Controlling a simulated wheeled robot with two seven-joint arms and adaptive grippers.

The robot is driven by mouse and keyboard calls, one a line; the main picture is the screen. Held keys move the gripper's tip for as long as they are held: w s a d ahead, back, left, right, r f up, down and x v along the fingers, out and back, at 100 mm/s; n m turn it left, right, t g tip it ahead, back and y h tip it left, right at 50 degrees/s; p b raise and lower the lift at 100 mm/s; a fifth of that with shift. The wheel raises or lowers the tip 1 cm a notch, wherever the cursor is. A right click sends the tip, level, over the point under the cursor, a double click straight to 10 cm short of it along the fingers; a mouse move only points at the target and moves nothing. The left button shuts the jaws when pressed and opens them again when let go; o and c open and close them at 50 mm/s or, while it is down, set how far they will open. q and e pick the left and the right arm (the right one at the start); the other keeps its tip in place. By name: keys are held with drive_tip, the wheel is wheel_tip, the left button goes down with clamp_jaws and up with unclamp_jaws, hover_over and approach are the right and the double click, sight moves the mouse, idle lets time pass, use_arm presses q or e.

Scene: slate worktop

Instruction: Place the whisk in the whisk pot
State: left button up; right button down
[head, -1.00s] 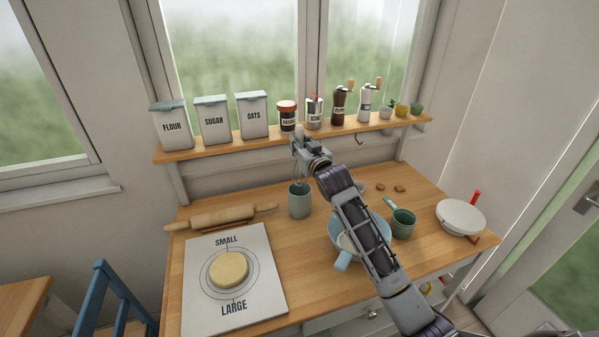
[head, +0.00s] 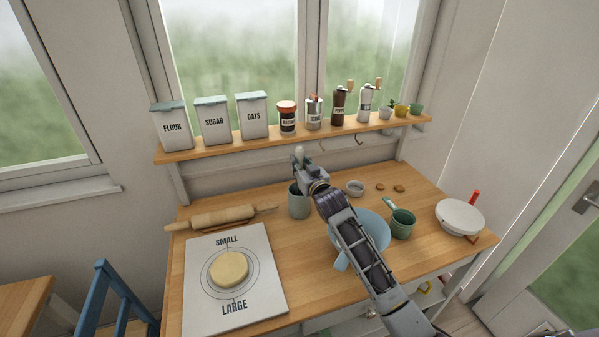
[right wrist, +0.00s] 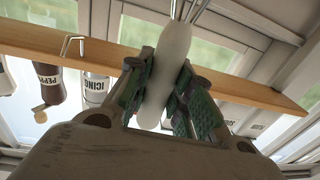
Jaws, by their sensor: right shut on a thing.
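The whisk pot (head: 298,204) is a grey-green cylinder standing upright at the back of the worktop, behind the white board. My right gripper (head: 305,168) is over the pot, close to its rim. It is shut on the pale handle of the whisk (head: 298,152), whose end sticks up above the jaws. In the right wrist view the green-padded fingers (right wrist: 168,95) clamp both sides of the whisk handle (right wrist: 165,70), and its metal wires show at the top edge. In the head view the wires are hidden by the pot and gripper. My left gripper is not in view.
A rolling pin (head: 222,217) lies left of the pot, above the white board (head: 200,285) with dough. A blue bowl (head: 375,228) sits under my right forearm, with a green cup (head: 402,224) beside it. The shelf (head: 230,147) with jars runs behind.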

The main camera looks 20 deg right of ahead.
drive_tip(key=shift+f, duration=1.85)
drive_tip(key=c, duration=1.3)
unclamp_jaws()
drive_tip(key=shift+o, duration=0.2)
drive_tip(key=shift+r, duration=0.2)
drive_tip(key=s+d+b, duration=0.1)
drive_tip(key=s, duration=1.1)
drive_tip(key=shift+d, duration=0.15)
